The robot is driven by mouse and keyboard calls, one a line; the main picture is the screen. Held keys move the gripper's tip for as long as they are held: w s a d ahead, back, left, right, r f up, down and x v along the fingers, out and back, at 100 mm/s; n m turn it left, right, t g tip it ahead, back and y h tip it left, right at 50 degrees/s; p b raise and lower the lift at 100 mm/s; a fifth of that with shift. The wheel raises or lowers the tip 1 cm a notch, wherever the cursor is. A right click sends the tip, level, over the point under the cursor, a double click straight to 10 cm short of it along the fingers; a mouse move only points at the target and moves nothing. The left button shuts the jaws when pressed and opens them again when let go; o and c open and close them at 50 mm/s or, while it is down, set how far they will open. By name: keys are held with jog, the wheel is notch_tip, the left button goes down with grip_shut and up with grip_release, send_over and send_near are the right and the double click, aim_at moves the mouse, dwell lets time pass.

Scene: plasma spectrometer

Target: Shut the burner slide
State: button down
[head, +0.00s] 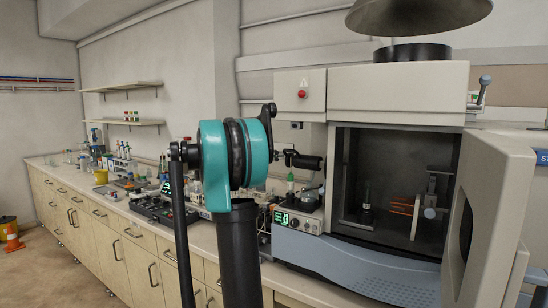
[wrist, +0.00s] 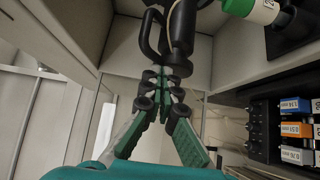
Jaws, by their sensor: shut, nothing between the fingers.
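The spectrometer (head: 400,100) stands at the right with its compartment door (head: 490,215) swung open. Inside the dark compartment (head: 385,150) I see an upright bracket with a round grey knob (head: 430,212), orange pieces (head: 402,205) beside it and a small dark upright piece (head: 367,197). I cannot tell which part is the burner slide. My gripper (wrist: 165,78) is shut and empty in the wrist view, its tips together just below a black looped part (wrist: 147,40), contact unclear. In the head view my teal arm joint stands in front, left of the compartment, and the fingers cannot be made out.
A control box with a green display (head: 283,218) stands left of the compartment. The long bench (head: 170,215) carries instruments and bottles. The wrist view shows a green-and-white cylinder (wrist: 250,10) and labelled blocks (wrist: 296,130) at the right. The open door stands at the compartment's right.

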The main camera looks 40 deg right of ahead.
aim_at(309, 159)
jog(key=shift+s, duration=0.1)
jog(key=s+d, duration=0.1)
jog(key=s, duration=0.2)
jog(key=s+d, duration=0.1)
jog(key=s, duration=0.2)
jog(key=s+d, duration=0.2)
jog(key=s, duration=0.1)
jog(key=shift+s, duration=0.25)
